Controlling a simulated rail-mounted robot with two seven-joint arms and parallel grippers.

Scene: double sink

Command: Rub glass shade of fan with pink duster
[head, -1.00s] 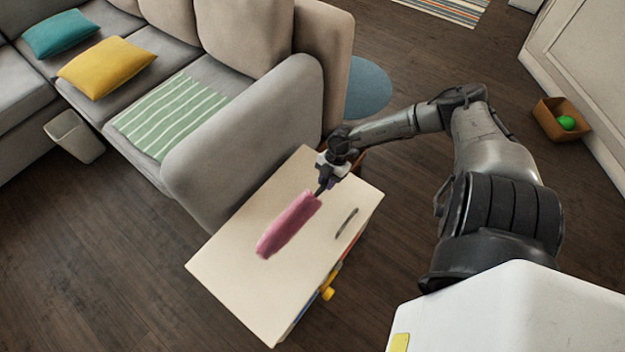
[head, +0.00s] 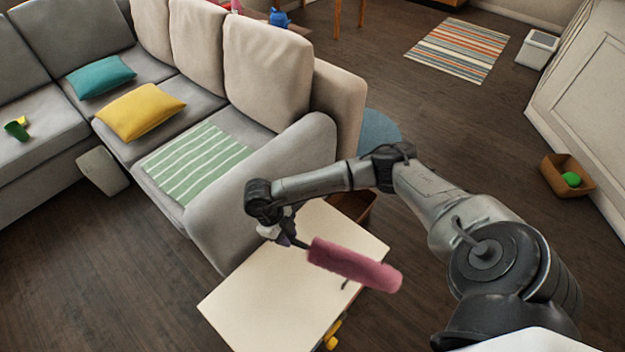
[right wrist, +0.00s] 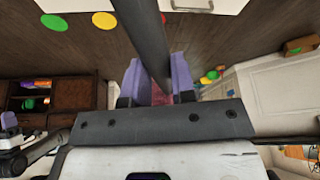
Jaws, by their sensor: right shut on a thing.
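The pink duster (head: 354,265) is a long fluffy cylinder on a dark handle. My right gripper (head: 294,241) is shut on its handle and holds the duster above the small cream-topped table, tilted down to the right. In the right wrist view, the dark handle runs up between the purple fingers of the right gripper (right wrist: 161,82), with a bit of pink showing between them. No fan and no glass shade show in either view.
The cream-topped table (head: 262,292) stands beside the arm of a grey sofa (head: 262,178) with teal and yellow cushions. A brown box (head: 556,181) with a green ball lies at the right. A striped rug (head: 461,50) is at the back. Floor is open between.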

